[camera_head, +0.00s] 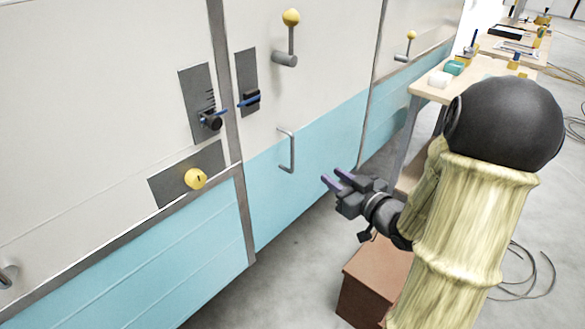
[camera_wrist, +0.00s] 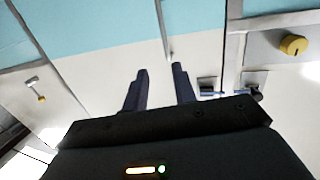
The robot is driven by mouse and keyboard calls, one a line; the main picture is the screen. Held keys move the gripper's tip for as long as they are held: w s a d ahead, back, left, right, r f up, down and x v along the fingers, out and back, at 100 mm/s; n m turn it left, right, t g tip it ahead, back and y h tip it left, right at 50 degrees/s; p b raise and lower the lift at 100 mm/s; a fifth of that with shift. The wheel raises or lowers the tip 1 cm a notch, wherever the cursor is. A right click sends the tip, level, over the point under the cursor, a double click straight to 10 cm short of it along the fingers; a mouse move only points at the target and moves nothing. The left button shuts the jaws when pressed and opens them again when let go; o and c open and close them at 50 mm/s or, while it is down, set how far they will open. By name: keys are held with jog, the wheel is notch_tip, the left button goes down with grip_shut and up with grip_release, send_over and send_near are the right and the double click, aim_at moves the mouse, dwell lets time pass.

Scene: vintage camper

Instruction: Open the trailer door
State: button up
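The trailer door panel (camera_head: 310,85) is white above and light blue below, and looks closed against the frame strip at its left. A grey U-shaped handle (camera_head: 291,152) stands on it near the colour line. My gripper (camera_head: 334,180), with dark purple-tinted fingers, is to the right of and below the handle, apart from it. In the wrist view my gripper (camera_wrist: 160,77) has its two fingers spread with nothing between them. The handle (camera_wrist: 163,28) shows there as a thin grey bar beyond the fingertips.
A lever with a yellow ball (camera_head: 291,18) sits above the handle. A black latch with a blue bar (camera_head: 250,101) and a yellow knob (camera_head: 195,179) are to the left. A brown box (camera_head: 375,285) stands under my arm. A workbench (camera_head: 440,88) is behind at right.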

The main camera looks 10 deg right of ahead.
aim_at(293, 147)
jog(key=shift+s+f+t+y, duration=0.2)
jog(key=shift+s+t+y, duration=0.15)
jog(key=shift+y, duration=0.25)
jog(key=x, duration=1.7)
jog(key=shift+w+a+f+b, duration=0.1)
jog(key=shift+w+b, duration=0.15)
jog(key=shift+b, duration=0.1)
grip_shut()
